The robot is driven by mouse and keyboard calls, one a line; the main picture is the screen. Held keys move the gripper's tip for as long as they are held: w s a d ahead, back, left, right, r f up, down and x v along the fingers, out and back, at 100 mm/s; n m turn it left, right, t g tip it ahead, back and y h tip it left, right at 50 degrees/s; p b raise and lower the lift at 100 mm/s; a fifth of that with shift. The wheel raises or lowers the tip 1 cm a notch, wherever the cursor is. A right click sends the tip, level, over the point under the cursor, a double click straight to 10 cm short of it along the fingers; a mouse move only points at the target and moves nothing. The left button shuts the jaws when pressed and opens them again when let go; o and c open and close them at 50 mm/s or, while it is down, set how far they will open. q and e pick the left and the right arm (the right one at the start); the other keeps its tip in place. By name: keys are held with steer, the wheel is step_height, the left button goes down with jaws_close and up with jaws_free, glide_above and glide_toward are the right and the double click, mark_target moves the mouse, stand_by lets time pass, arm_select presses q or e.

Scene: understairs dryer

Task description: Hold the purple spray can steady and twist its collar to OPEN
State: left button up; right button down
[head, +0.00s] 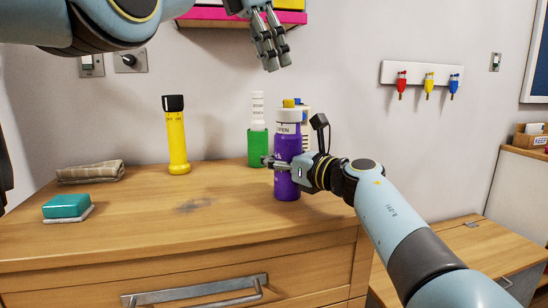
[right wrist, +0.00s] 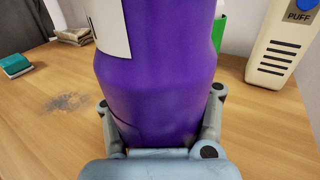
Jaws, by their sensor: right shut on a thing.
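The purple spray can (head: 287,180) stands upright on the wooden dresser top. It has a white collar (head: 288,116) marked "OPEN" and a yellow top (head: 289,103). My right gripper (head: 277,164) is shut around the can's body, coming from the right. In the right wrist view the purple can (right wrist: 155,60) fills the middle, with a finger on each side. My left gripper (head: 272,62) hangs above and a little left of the can, apart from the collar, its fingers pointing down. Its fingers look spread, with nothing between them.
A yellow flashlight-like cylinder (head: 177,135) stands left of the can. A green holder with a white item (head: 258,145) stands behind it. A cream device marked "PUFF" (right wrist: 284,45) is close behind right. A teal sponge (head: 66,206) and folded cloth (head: 92,172) lie left.

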mark_target(276, 114)
arm_select(q)
steer(key=shift+o, duration=1)
steer(key=o, duration=0.3)
steer(key=d+r+h, duration=0.1)
steer(key=w+d+r+m+t+h, duration=0.1)
steer(key=r, duration=0.1)
steer(key=w+d+r+m+t+h, duration=0.1)
steer(key=d+r, duration=0.1)
steer(key=s+a+f+t+h, duration=0.2)
steer(key=a+f+t+h, duration=0.1)
steer(key=a+h, duration=0.6)
step_height(276, 114, down, 13)
steer(key=s+a+n, duration=0.2)
steer(key=s, duration=0.1)
steer(key=shift+t+h, duration=0.3)
steer(key=shift+h, duration=0.1)
steer(key=x, duration=0.9)
steer(key=shift+w+d+r, duration=0.15)
steer(key=shift+d, duration=0.2)
steer(key=shift+w+d, duration=0.3)
steer(key=shift+d, duration=0.35)
